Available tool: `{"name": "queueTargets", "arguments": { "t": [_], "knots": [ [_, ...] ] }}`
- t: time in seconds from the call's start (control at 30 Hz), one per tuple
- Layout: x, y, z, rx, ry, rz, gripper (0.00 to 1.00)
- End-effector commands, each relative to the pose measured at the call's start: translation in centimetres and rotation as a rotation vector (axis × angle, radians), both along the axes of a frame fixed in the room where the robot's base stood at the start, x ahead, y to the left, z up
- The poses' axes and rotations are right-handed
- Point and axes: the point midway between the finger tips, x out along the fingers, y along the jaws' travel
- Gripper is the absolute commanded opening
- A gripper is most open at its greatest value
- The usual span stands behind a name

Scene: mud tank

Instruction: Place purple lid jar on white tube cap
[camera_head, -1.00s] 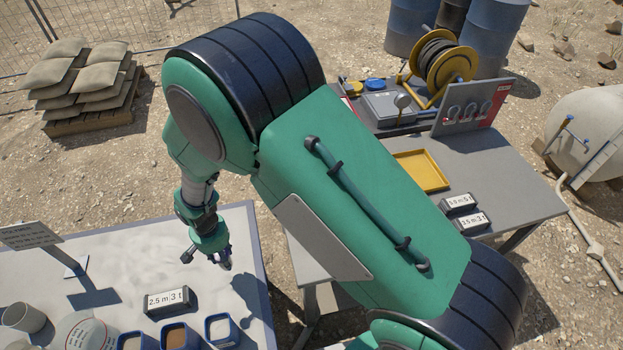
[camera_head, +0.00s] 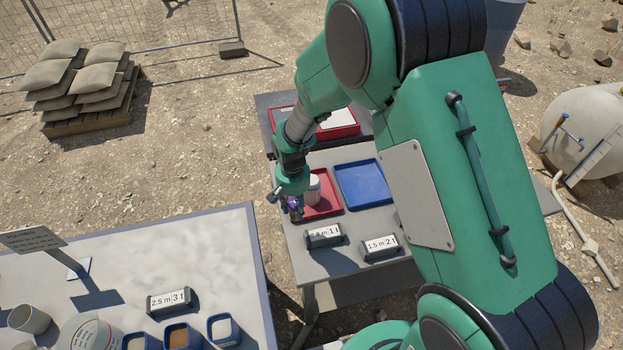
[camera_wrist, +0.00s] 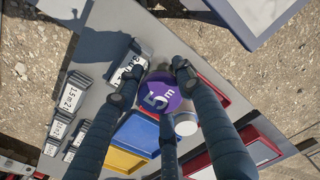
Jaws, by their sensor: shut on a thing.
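My gripper (camera_head: 284,200) is shut on the purple lid jar (camera_wrist: 160,95), whose round purple top with white "5 m" lettering shows between the dark fingers in the wrist view. In the head view only a small purple part of the jar (camera_head: 294,204) shows beneath my gripper. A white round-topped cylinder (camera_head: 313,187), which looks like the white tube cap, stands on the red tray (camera_head: 324,208) just right of my gripper. It also shows in the wrist view (camera_wrist: 186,124), beside the held jar and partly behind a finger. The jar's underside is hidden.
A blue tray (camera_head: 363,183) lies right of the red tray. Label blocks "1 t" (camera_head: 323,235) and "2 t" (camera_head: 380,247) stand along the near table edge. A red-rimmed tray (camera_head: 338,124) lies behind. The pale left table (camera_head: 200,255) has clear space and several containers at its front.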

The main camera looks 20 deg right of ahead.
Motion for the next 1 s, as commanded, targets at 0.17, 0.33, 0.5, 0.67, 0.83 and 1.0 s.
{"name": "queueTargets", "arguments": {
  "t": [0.17, 0.33, 0.5, 0.67, 0.83, 1.0],
  "knots": [
    [0.1, -4.7, 1.6, 0.001, -0.001, -0.013, 0.06],
    [0.0, -7.9, 2.5, 0.002, -0.001, -0.017, 0.06],
    [-0.2, -9.5, 3.0, 0.002, -0.001, -0.018, 0.06],
    [-0.3, -9.9, 3.1, 0.002, 0.0, -0.017, 0.06],
    [-0.3, -9.8, 3.1, 0.002, 0.0, -0.016, 0.06],
    [-0.2, -9.8, 3.0, 0.002, 0.0, -0.016, 0.06]
  ]
}}
